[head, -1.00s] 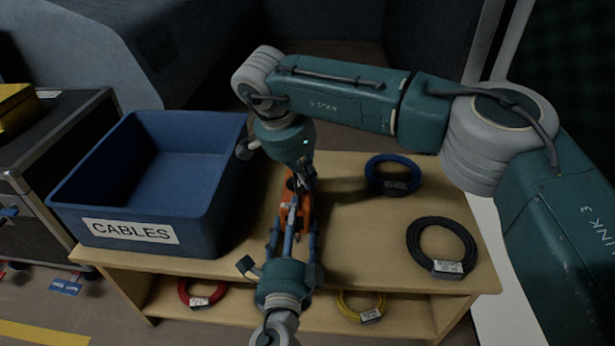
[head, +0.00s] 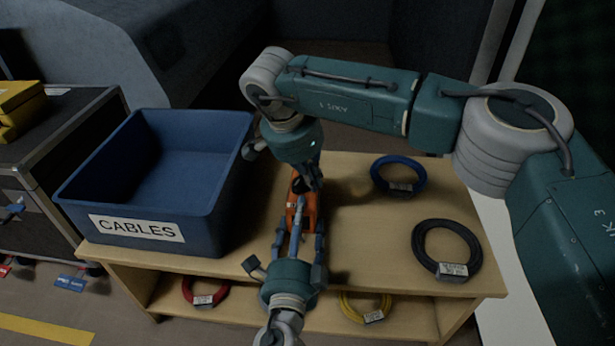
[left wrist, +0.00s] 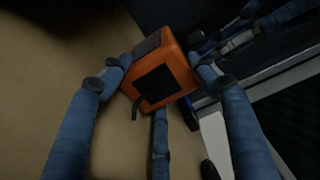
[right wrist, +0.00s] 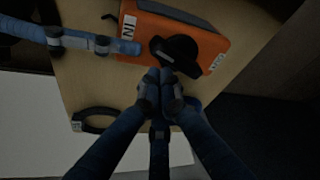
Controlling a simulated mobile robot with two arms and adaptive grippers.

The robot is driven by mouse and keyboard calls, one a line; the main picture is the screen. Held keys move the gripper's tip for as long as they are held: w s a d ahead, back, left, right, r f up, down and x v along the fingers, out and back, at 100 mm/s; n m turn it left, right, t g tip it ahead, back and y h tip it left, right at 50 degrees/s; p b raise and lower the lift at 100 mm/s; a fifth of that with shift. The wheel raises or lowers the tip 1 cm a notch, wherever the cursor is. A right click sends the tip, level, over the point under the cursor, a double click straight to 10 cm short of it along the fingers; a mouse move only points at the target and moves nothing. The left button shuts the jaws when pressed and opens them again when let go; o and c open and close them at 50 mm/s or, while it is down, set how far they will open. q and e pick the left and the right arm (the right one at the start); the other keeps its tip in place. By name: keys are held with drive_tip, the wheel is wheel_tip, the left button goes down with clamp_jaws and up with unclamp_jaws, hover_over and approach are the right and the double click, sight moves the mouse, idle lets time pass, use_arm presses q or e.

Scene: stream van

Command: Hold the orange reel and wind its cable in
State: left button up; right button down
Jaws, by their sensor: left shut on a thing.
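The orange reel (head: 309,214) is a small box above the shelf top, between my two grippers. My left gripper (head: 296,222) is shut on it from the near side; its fingers flank the box in the left wrist view (left wrist: 160,80). In the right wrist view the reel (right wrist: 207,45) shows a black crank (right wrist: 178,52) and white IN and OUT labels. My right gripper (head: 307,182) comes from above and behind. Its fingers (right wrist: 160,80) are drawn together at the crank; whether they grip it is unclear. A short dark cable end (left wrist: 136,106) sticks out from the reel.
A blue CABLES bin (head: 72,208) stands left on the wooden shelf (head: 350,245). A blue coil (head: 420,172) and a black coil (head: 472,245) lie on the right. Red (head: 208,301) and yellow (head: 350,309) coils lie on the lower shelf.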

wheel_tip(320, 180, up, 9)
drive_tip(key=shift+w+a, duration=0.15)
drive_tip(key=c, duration=1.6)
unclamp_jaws()
drive_tip(key=shift+a+r+m, duration=0.15)
drive_tip(key=shift+r+m, duration=0.15)
drive_tip(key=shift+c, duration=0.2)
drive_tip(key=shift+o, duration=0.6)
drive_tip(key=shift+a+m, duration=0.1)
drive_tip(key=shift+m, duration=0.4)
drive_tip(key=m+t, duration=0.1)
drive_tip(key=m, duration=2.9)
approach(295, 181)
drive_tip(key=shift+y, duration=0.4)
drive_tip(key=x, duration=0.9)
drive_tip(key=shift+w+d+r, duration=0.15)
drive_tip(key=shift+d+r, duration=0.05)
drive_tip(key=shift+d, duration=0.2)
